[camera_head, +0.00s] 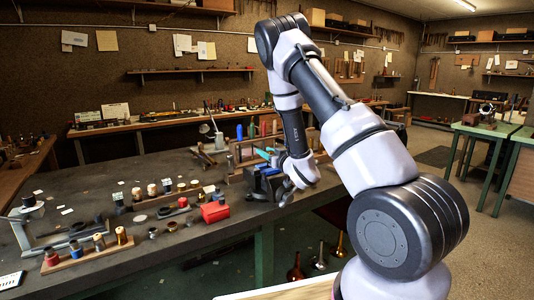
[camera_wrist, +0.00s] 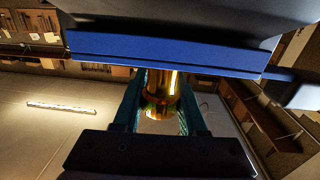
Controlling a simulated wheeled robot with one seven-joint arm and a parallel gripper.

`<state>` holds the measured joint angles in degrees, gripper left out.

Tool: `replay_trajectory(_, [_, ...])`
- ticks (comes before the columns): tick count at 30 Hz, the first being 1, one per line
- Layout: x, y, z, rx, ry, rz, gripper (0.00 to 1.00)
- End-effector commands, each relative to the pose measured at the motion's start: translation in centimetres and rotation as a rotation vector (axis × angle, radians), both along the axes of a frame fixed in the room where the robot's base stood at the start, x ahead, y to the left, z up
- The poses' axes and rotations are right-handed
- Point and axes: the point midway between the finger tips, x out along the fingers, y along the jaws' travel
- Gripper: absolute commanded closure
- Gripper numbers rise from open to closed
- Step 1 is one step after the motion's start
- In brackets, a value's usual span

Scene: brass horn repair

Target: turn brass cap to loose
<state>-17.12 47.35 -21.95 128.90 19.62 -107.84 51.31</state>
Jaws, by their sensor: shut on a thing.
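In the wrist view a shiny brass cap (camera_wrist: 159,84) with a rounded, ringed end stands between the two teal fingers of my gripper (camera_wrist: 161,106). The fingers are shut on it from both sides. Its far end is hidden behind a blue bar (camera_wrist: 165,55), which looks like part of a vise. In the head view my gripper (camera_head: 267,155) shows as small teal fingers just above a dark blue vise (camera_head: 264,184) at the bench's right end. The cap cannot be made out there, and I cannot tell how far it is turned.
The dark workbench (camera_head: 150,245) holds a red box (camera_head: 214,212), a rack of spools (camera_head: 90,252) and several small jars left of the vise. Wooden holders with tools stand behind my gripper. Brass horn parts (camera_head: 340,246) are on the floor beyond the bench.

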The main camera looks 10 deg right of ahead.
Motion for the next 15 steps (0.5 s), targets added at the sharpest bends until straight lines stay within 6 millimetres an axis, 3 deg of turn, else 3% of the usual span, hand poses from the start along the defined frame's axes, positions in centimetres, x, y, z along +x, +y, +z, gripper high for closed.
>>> replay_trajectory(15, [-0.14, 0.29, -0.21, 0.0, 0.005, 0.104, 1.0])
